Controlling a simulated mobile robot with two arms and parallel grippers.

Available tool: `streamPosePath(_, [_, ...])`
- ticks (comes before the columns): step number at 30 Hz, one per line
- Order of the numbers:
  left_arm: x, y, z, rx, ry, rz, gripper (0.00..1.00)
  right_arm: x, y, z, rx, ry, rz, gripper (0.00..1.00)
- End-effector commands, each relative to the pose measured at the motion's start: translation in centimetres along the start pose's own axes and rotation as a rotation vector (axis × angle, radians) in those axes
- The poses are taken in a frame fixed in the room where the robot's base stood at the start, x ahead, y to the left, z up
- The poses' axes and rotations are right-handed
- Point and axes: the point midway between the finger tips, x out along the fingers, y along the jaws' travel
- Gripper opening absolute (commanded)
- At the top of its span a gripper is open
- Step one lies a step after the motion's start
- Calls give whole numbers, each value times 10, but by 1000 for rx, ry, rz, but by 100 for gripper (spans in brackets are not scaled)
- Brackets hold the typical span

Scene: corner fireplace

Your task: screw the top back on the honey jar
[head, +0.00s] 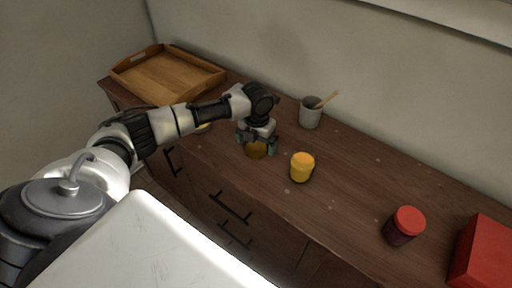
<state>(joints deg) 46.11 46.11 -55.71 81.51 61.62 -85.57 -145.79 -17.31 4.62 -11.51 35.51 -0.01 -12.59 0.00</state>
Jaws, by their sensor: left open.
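My right gripper is not in view.
A yellow jar with a yellow-orange lid (302,167) stands just right of the gripper. A grey cup with a wooden stick (311,114) is behind. A red-lidded dark jar (404,226) and red box (483,254) stand at right. A wooden tray (212,80) lies at back left.

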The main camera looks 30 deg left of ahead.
Motion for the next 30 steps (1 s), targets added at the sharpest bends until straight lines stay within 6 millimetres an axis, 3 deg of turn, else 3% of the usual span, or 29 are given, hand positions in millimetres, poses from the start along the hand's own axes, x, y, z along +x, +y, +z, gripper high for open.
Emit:
streamPosePath(4, [12, 0, 0, 1, 0, 0, 100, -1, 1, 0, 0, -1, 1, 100])
streamPosePath(14, [14, 0, 0, 0, -1, 1, 100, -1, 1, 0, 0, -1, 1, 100])
streamPosePath(24, [13, 0, 0, 0, -1, 1, 51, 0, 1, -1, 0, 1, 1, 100])
streamPosePath(30, [13, 0, 0, 0, -1, 1, 50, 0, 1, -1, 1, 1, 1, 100])
